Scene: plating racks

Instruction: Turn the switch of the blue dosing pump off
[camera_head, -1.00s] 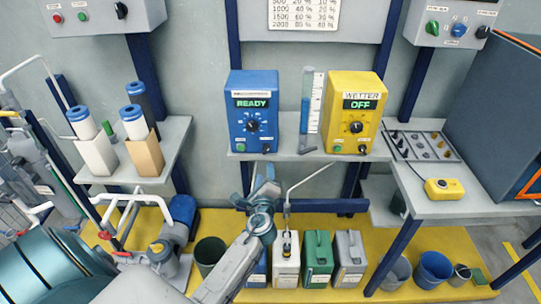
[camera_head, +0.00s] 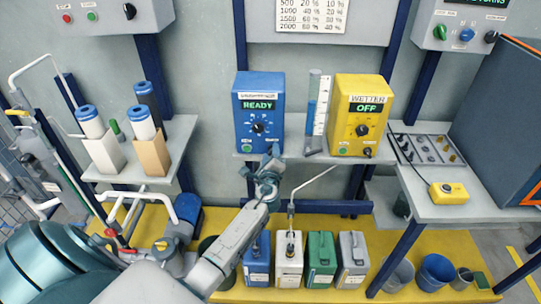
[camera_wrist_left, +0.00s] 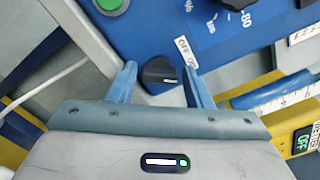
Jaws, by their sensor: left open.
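The blue dosing pump (camera_head: 257,108) stands on the wall shelf, its green display reading READY. Its black switch (camera_wrist_left: 160,73) shows in the left wrist view, beside a white OFF/ON label (camera_wrist_left: 186,51). I cannot tell surely which way the switch points. My left gripper (camera_head: 263,163) is at the lower front edge of the pump in the head view and hides the switch there. In the left wrist view the left gripper (camera_wrist_left: 160,80) is open, one blue finger on each side of the switch. Contact with the switch is not clear. My right gripper is not in view.
A green button (camera_wrist_left: 112,3) and a dial (camera_wrist_left: 236,3) sit near the switch. A measuring cylinder (camera_head: 317,105) and the yellow WETTER pump (camera_head: 360,115), reading OFF, stand to the right. Several canisters (camera_head: 320,260) stand below, under a thin spout.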

